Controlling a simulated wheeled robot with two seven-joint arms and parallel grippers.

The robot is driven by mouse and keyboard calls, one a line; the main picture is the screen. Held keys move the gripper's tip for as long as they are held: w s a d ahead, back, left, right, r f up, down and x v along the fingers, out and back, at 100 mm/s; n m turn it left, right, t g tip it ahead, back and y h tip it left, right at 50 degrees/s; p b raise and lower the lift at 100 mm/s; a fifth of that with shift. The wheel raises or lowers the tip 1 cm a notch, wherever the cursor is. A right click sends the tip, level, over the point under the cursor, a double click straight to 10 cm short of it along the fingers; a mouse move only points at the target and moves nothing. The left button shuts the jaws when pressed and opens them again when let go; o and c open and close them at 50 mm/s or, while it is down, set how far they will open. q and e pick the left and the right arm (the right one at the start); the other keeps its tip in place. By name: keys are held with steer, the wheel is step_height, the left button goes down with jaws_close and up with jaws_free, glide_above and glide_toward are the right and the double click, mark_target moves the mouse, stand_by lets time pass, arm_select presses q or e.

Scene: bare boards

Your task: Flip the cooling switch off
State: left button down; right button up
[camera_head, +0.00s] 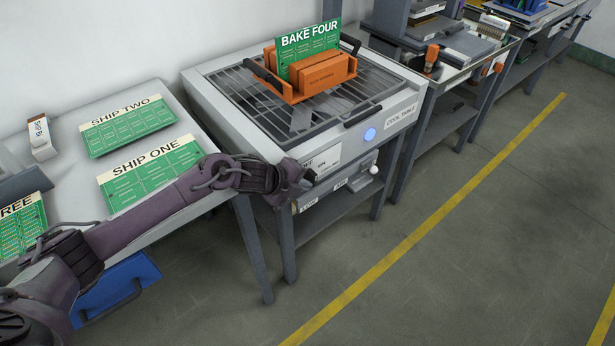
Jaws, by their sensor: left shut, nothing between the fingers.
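The cool table (205,95) is a grey bench with a dark grille top, labelled COOL TABLE on its front. A plate with OFF and ON lettering (328,161) is on its front face at the left, partly covered by my left gripper. A round blue light (370,134) is lit on the front, right of that plate. My left gripper (308,177) is shut and empty, right in front of the plate; I cannot tell whether it touches anything. The switch itself is not clearly visible there. My right gripper is out of view.
An orange rack (312,82) holding a green BAKE FOUR board (308,50) stands on the grille. A white-knobbed lever (373,170) is below the light. A white table (75,105) with green boards is at left. The floor at right is clear.

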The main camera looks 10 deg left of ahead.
arm_select(q)
steer(key=shift+w+d+r, duration=0.3)
steer(key=shift+w+r, duration=0.1)
steer(key=shift+r, duration=0.1)
steer(key=shift+w+d+r, duration=0.1)
steer(key=shift+r, duration=0.05)
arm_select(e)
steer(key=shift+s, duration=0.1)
arm_select(q)
steer(key=shift+s+a+r, duration=0.3)
steer(key=shift+r, duration=0.15)
steer(key=f+v, duration=0.1)
steer(key=v, duration=0.5)
steer(key=shift+s+a+r, duration=0.15)
steer(key=shift+s+a, duration=0.15)
steer(key=shift+s, duration=0.2)
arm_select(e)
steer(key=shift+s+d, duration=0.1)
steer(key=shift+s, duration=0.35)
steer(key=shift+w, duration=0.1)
